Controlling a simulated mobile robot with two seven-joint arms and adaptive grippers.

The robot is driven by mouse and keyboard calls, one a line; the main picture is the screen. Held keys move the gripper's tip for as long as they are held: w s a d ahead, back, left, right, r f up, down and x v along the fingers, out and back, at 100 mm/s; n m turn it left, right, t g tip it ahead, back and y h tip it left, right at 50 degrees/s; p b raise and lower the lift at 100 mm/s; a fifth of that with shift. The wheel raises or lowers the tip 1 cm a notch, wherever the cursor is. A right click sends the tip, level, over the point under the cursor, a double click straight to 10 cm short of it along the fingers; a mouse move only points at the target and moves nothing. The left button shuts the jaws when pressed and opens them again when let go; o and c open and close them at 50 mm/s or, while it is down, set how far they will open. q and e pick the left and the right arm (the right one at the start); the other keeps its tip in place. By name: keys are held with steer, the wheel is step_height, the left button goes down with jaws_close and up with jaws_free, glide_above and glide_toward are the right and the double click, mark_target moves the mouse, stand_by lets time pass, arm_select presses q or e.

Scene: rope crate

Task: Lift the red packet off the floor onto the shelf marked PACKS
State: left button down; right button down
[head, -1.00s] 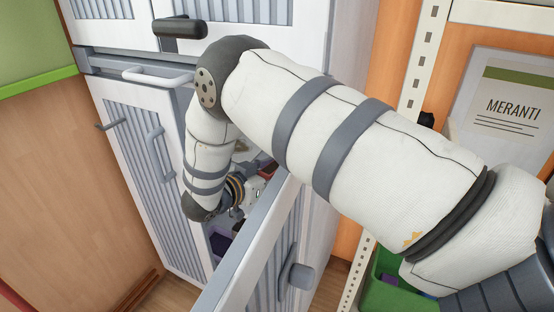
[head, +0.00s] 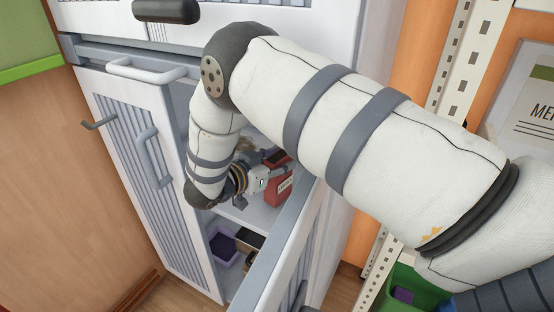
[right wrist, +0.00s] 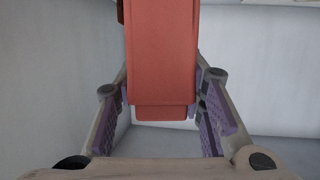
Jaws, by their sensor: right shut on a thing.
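The red packet (head: 276,193) is inside the open cabinet in the head view, above a white shelf (head: 262,213). A small pale label shows at its front; its letters are too small to read. My right gripper (head: 277,168) reaches into the cabinet and is shut on the packet. In the right wrist view the packet (right wrist: 162,55) stands between the purple-padded fingers of the gripper (right wrist: 160,92). Whether the packet touches the shelf cannot be told. No readable PACKS marking shows. My left gripper is not in view.
An open cabinet door (head: 270,262) stands close in front of my right arm. A ribbed closed door (head: 135,165) with handles is at the left. Below the shelf are a purple-lined bin (head: 224,246) and a dark box. A green crate (head: 415,287) is at lower right.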

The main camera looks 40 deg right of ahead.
steer(key=shift+d, duration=0.15)
steer(key=shift+f, duration=0.45)
steer(key=c, duration=1)
jaws_free()
steer(key=shift+o, duration=0.2)
steer(key=v, duration=1.2)
